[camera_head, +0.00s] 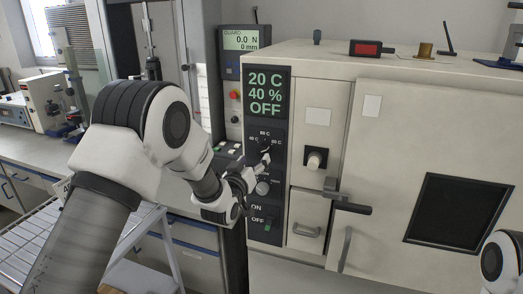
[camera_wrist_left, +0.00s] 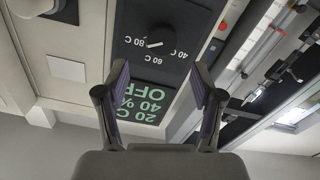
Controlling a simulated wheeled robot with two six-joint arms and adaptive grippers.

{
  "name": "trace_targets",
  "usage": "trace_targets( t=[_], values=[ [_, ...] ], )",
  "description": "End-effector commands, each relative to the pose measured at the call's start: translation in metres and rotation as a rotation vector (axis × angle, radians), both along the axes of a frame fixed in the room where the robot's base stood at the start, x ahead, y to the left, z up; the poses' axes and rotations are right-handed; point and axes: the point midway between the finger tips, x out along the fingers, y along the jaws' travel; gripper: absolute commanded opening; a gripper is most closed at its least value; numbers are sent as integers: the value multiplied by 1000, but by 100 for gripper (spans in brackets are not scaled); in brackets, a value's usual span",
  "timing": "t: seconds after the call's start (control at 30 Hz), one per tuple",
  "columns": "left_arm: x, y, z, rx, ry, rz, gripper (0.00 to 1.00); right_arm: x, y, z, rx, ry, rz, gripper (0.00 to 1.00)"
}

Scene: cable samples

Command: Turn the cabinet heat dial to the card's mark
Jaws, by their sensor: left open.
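The heat dial (camera_wrist_left: 160,37) is a dark round knob on the cabinet's black panel, with 40 C, 60 C and 80 C printed around it. It shows upside down in the left wrist view, with a pale pointer whose exact setting I cannot tell. In the head view the dial (camera_head: 265,147) is partly behind my fingers. My left gripper (camera_wrist_left: 160,82) is open and empty, its two fingers apart and facing the panel near the dial. My right gripper is out of view.
The display (camera_head: 265,93) reads 20 C, 40 % and OFF. Below the dial are another knob (camera_head: 263,187) and an ON/OFF switch (camera_head: 267,225). A wire rack (camera_head: 28,243) stands at the lower left.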

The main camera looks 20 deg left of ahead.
Motion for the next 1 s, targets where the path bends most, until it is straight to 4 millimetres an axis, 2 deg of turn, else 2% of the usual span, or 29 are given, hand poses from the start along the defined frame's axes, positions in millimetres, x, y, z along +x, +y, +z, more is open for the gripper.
trace_targets(
  t=[0.33,0.47,0.67,0.77,0.83,0.87,1.0],
  values=[
    [61,-2,-1,0,5,0,67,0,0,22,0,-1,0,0],
    [70,-3,-2,0,6,-1,67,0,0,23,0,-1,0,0],
    [70,-2,-3,0,7,0,67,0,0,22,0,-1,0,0],
    [70,-2,-3,0,7,0,35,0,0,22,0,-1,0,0],
    [70,-2,-3,0,7,0,11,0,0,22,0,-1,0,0],
    [70,-2,-3,0,7,0,7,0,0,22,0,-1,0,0],
    [70,-2,-3,-1,7,0,7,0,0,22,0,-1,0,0]
  ],
)
